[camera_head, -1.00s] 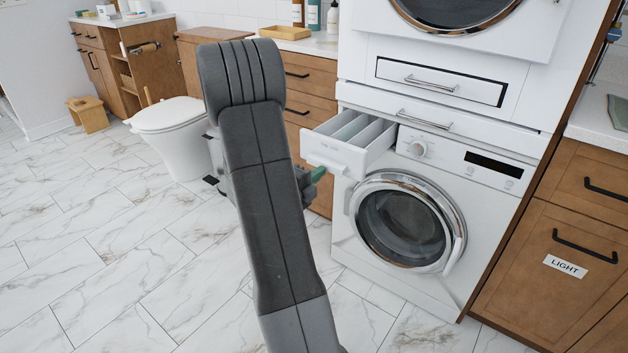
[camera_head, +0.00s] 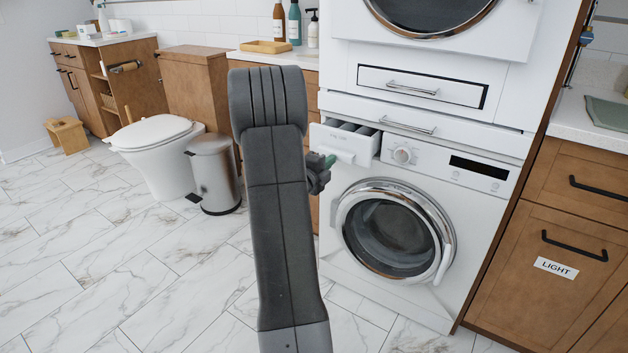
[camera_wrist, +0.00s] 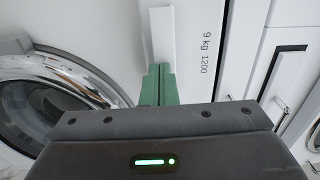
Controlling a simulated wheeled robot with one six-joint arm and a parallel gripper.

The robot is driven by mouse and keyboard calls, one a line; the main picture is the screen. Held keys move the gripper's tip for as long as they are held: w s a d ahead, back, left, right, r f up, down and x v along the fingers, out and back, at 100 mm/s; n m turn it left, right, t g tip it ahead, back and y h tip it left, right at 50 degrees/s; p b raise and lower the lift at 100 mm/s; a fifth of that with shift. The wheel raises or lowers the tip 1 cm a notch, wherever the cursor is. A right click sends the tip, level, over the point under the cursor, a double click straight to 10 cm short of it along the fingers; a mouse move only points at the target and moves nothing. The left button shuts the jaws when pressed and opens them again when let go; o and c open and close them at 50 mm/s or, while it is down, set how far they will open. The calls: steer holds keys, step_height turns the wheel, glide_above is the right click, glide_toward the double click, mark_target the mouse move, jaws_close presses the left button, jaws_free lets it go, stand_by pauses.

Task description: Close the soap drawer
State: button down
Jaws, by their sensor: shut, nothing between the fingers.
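The white soap drawer (camera_head: 346,143) is at the upper left of the washing machine (camera_head: 418,220). It stands partly out, and its dividers show behind the front panel. My gripper (camera_head: 329,161) has green fingertips and is at the drawer's front, near its lower edge. In the wrist view the green fingers (camera_wrist: 158,84) are shut together with nothing between them. They point at a white part marked "9 kg 1200" (camera_wrist: 190,52), which is the drawer's front. The fingertips look close to or touching it; I cannot tell which. My dark arm hides part of the scene left of the machine.
A dryer (camera_head: 430,50) sits above the washer, with a handled panel between. The washer's round door (camera_head: 395,230) is closed. A toilet (camera_head: 155,145) and a metal bin (camera_head: 215,175) stand left. A wooden cabinet marked "LIGHT" (camera_head: 545,230) is right. Marble floor in front is clear.

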mark_target(341, 151)
steer(key=x, duration=0.6)
steer(key=shift+w+d, duration=0.1)
steer(key=shift+d, duration=0.05)
steer(key=shift+w+d, duration=0.1)
steer(key=shift+w, duration=0.1)
steer(key=shift+w+r, duration=0.1)
steer(key=shift+r, duration=0.1)
steer(key=shift+d+r, duration=0.1)
steer(key=shift+b, duration=0.3)
